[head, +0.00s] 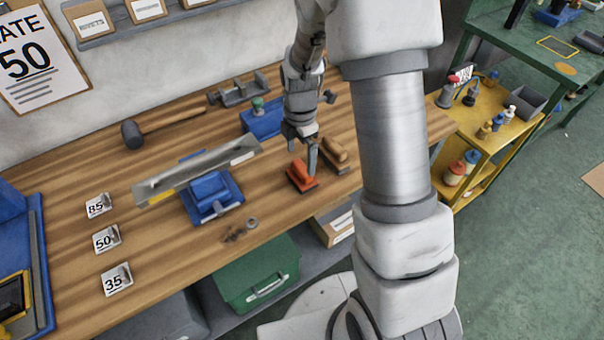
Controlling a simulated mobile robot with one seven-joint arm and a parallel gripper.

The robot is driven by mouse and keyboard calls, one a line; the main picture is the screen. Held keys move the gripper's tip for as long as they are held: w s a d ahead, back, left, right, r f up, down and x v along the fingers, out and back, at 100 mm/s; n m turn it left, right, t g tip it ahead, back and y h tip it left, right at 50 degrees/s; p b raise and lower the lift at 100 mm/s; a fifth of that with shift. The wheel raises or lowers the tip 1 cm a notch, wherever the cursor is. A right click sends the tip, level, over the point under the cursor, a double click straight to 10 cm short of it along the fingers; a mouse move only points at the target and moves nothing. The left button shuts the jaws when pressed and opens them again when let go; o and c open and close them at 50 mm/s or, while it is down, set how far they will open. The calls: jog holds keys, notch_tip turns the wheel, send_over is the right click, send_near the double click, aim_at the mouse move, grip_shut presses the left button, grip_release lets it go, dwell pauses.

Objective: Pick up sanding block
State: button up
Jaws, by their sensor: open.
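A small orange-red block with a dark base (300,177) lies on the wooden workbench (80,184), right of centre; it looks like the sanding block. Beside it, a little further right, is a brown wooden block with a dark base (341,160); I cannot tell for sure whether this is a brush or another sanding block. My gripper (306,158) is open and points down, just above and behind the orange-red block, close to the brown one. A finger overlaps the gap between the two blocks. I cannot tell whether it touches either.
A blue vise-like fixture (212,196) with a long metal bar (200,172) stands left of the blocks. A mallet (133,134), a blue fixture at the back (262,122) and number cards (107,238) are on the bench. A yellow cart (482,140) stands at the right.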

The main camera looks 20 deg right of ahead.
aim_at(302, 167)
jog(key=shift+w+d+f, duration=0.1)
jog(key=shift+d+f, duration=0.05)
jog(key=shift+f, duration=1.05)
jog(key=shift+w+d+f, duration=0.1)
jog(key=shift+f, duration=1.05)
jog(key=c, duration=1.3)
